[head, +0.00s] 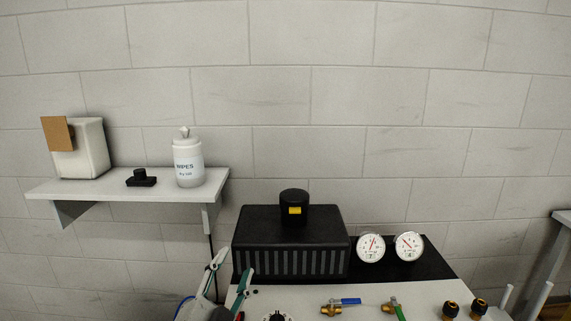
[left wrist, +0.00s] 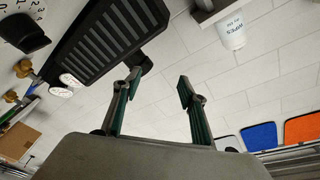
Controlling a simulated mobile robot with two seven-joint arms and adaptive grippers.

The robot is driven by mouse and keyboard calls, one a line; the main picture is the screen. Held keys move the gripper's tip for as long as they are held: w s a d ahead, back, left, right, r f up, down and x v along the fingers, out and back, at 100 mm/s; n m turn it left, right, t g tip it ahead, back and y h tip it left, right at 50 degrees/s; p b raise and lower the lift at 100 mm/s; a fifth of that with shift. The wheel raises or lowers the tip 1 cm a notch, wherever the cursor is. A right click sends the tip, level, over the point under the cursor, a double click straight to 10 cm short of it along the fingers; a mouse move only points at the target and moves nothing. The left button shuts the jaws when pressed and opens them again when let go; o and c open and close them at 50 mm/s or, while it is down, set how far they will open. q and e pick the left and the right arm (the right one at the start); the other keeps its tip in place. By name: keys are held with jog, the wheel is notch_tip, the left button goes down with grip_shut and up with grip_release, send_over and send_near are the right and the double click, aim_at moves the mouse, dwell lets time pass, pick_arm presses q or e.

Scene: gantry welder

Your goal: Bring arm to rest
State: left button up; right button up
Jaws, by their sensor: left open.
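My left gripper (head: 231,273) is at the bottom of the head view, in front of the left end of a black ribbed box (head: 290,262). Its two fingers with green pads are spread apart with nothing between them. In the left wrist view the open fingers (left wrist: 159,84) have only bare wall behind them. The box also shows in the left wrist view (left wrist: 105,40), beyond the left finger. My right gripper is in neither view.
A wall shelf (head: 130,186) holds a wipes bottle (head: 188,166), a small black item (head: 141,178) and a white container (head: 83,150). Two gauges (head: 390,247), a blue-handled valve (head: 341,305) and a green-handled valve (head: 391,307) are right of the gripper.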

pick_arm(q)
jog(key=s+a+f+n+g+y, duration=0.25)
jog(key=s+a+f, duration=0.25)
jog(key=a+f, duration=0.3)
jog(key=s+a+f+n+g+y, duration=0.1)
jog(key=s+a+f+g+y, duration=0.25)
jog(key=a+f, duration=0.4)
jog(key=s+a+f+g+y, duration=0.1)
jog(key=s+a+f+g, duration=0.3)
jog(key=s, duration=0.4)
jog(key=s+a+f+g+y, duration=0.1)
jog(key=s+a+f, duration=0.3)
jog(key=s+a, duration=0.25)
jog(key=w+d+f+n+t+h, duration=0.1)
jog(key=d+f+n+t+h, duration=0.2)
jog(key=d+f+h, duration=0.4)
jog(key=d+f, duration=0.7)
jog(key=d, duration=0.2)
jog(key=shift+d+f+h, duration=0.15)
jog(key=shift+d+h, duration=0.15)
jog(key=shift+d, duration=0.1)
